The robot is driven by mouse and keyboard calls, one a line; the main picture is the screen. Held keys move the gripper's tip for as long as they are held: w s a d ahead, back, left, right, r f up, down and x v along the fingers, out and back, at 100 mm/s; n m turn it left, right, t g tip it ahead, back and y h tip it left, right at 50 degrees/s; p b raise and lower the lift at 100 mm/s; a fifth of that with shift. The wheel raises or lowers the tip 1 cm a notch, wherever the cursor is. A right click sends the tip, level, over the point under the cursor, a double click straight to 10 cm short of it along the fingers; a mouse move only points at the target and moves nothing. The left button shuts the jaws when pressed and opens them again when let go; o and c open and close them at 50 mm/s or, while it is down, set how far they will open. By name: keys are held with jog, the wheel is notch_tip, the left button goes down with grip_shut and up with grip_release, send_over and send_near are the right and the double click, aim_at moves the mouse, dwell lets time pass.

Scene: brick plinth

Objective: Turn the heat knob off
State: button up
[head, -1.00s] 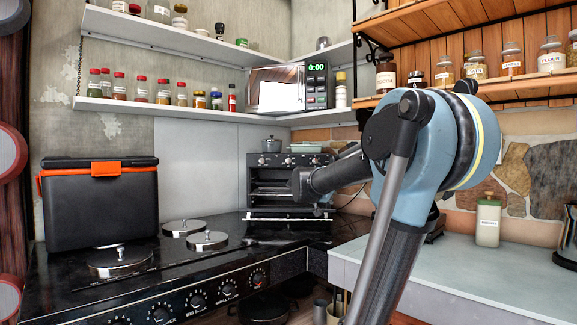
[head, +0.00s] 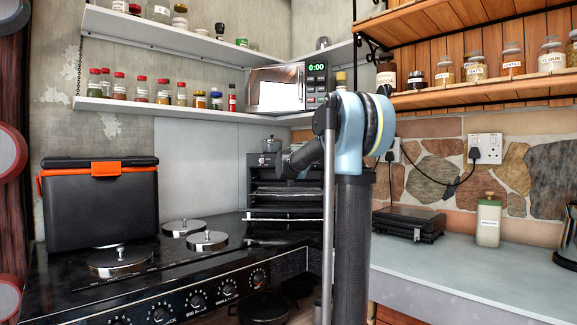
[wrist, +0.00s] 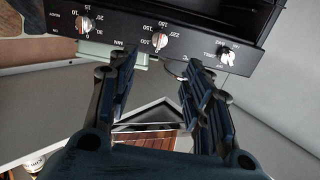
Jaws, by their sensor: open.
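A small black oven (head: 287,200) stands in the back corner of the black counter. My arm hides most of its knob panel in the head view. In the wrist view the panel shows tilted along the top. Its middle heat knob (wrist: 160,41) is silver, with marks from 100 to 225 around it. A second knob (wrist: 83,23) with lower numbers is to its left, and a third knob (wrist: 226,57) with small lettering is to its right. My gripper (wrist: 160,66) is open and empty, its fingertips just below the middle knob in the picture, apart from it.
A stove top with burners (head: 120,260) and a row of front knobs is left of the oven. A microwave (head: 277,88) sits on the shelf above. A pot (head: 270,145) stands on the oven. A black appliance (head: 408,223) lies on the right counter.

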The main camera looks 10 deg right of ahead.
jog(key=w+d, duration=0.2)
jog(key=w, duration=1.1)
jog(key=shift+w, duration=0.3)
jog(key=c, duration=1.1)
